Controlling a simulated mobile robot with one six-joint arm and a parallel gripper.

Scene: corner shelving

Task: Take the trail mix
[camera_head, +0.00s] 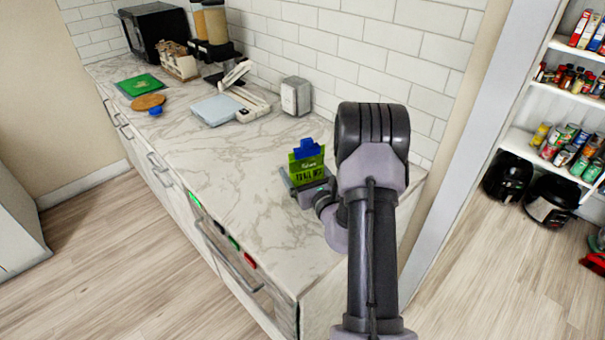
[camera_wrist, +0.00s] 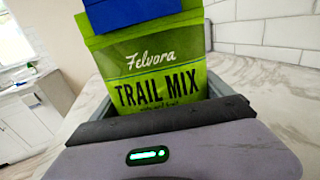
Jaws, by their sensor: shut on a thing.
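The trail mix (camera_head: 306,169) is a green bag with a blue clip (camera_head: 306,149) on its top. It stands upright at my gripper, above the right end of the marble counter. In the wrist view the trail mix bag (camera_wrist: 155,80) fills the middle, with its printed front facing the camera and the blue clip (camera_wrist: 135,10) at the top edge. My gripper (camera_head: 306,184) is shut on the lower part of the bag. The bag's bottom is hidden behind the gripper body, so I cannot tell whether it touches the counter.
The marble counter (camera_head: 205,150) is clear left of the bag. A napkin dispenser (camera_head: 296,96), a scale-like device (camera_head: 240,101), cereal dispensers (camera_head: 213,30) and a black microwave (camera_head: 153,28) stand along the tiled wall. Pantry shelves (camera_head: 560,90) with cans are at right, past a white wall edge.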

